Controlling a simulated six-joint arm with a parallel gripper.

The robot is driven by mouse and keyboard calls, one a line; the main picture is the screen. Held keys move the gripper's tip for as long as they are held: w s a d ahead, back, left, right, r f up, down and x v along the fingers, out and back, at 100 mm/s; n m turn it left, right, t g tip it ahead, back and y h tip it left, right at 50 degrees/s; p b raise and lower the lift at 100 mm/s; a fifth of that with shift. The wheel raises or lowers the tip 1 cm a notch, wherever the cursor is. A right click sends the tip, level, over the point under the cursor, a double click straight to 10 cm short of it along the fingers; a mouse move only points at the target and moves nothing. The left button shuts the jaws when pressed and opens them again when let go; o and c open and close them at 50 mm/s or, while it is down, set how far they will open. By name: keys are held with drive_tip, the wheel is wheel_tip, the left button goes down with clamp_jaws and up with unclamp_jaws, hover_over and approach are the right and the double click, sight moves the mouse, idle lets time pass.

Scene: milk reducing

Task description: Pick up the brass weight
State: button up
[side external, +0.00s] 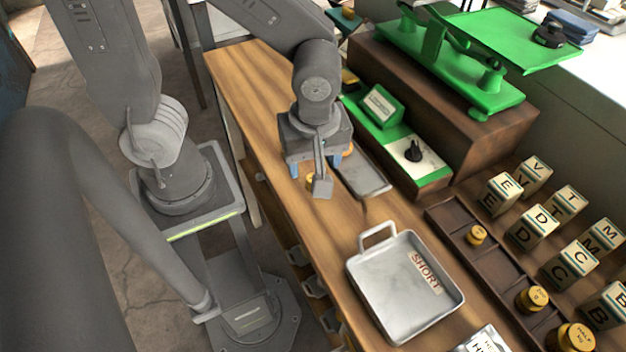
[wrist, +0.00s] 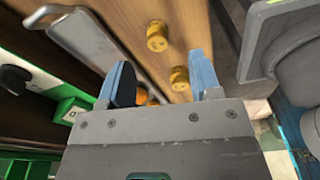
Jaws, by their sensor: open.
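In the wrist view, one brass weight (wrist: 180,78) shows in the gap between my fingertips, nearer the right finger. Another brass weight (wrist: 157,36) stands beyond it on the wood bench. Orange-gold pieces (wrist: 141,95) show low beside the left finger, mostly hidden. My gripper (wrist: 163,76) is open, blue-tipped, with nothing held. In the side view my gripper (side external: 315,168) points down over the bench, and the brass piece beneath it (side external: 309,180) is largely hidden. More brass weights (side external: 476,235) (side external: 532,298) (side external: 570,338) stand in and by the dark rack.
A grey metal tray (side external: 375,184) lies right beside my gripper. A silver pan marked SHORT (side external: 380,300) sits in front. A green box with a dial (side external: 420,158), a green scale (side external: 480,90) and lettered blocks (side external: 534,225) stand to the right. Bare bench (side external: 250,85) lies behind.

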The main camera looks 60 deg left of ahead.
drive_tip(key=shift+w+a+f, duration=0.15)
drive_tip(key=shift+f, duration=2.2)
drive_tip(key=c, duration=1)
drive_tip(key=shift+c, duration=0.3)
drive_tip(key=shift+r, duration=0.1)
